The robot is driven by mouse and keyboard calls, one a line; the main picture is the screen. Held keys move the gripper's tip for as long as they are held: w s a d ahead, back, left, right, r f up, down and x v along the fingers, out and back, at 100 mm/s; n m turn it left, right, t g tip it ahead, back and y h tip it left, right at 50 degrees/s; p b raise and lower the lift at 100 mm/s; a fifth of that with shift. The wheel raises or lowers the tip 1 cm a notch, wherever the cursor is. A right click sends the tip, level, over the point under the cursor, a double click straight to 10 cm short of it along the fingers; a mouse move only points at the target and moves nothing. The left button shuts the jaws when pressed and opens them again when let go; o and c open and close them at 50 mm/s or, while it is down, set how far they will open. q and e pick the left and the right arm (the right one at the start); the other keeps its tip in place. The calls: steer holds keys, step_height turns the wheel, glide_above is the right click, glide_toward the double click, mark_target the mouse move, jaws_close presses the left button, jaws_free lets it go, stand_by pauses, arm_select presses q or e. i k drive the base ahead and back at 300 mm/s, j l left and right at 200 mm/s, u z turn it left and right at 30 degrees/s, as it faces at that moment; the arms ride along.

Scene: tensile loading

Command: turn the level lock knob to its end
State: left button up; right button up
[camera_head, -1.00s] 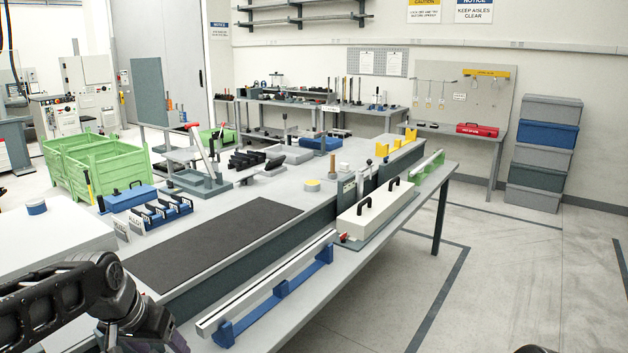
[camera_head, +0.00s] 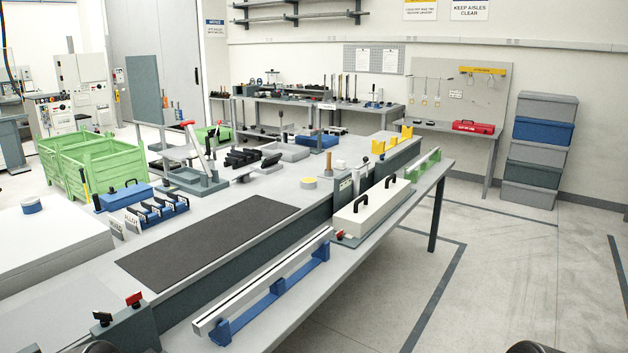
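No knob is marked as the level lock knob, so I cannot tell which one it is. A red knob (camera_head: 133,299) and a black knob (camera_head: 102,318) stand on a dark grey block (camera_head: 130,329) at the lower left of the head view. A small red part (camera_head: 339,234) sits by the near end of a long white box with black handles (camera_head: 372,208). Neither gripper is in view. Only dark rounded parts, seemingly of my arms, show at the bottom edge.
A black mat (camera_head: 208,242) lies on the long grey bench. A blue-footed rail (camera_head: 270,285) lies along the lower right shelf. Blue racks, trays and a green crate (camera_head: 95,165) stand at the left. The floor at right is clear.

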mark_target(133, 300)
steer(key=u, duration=1.45)
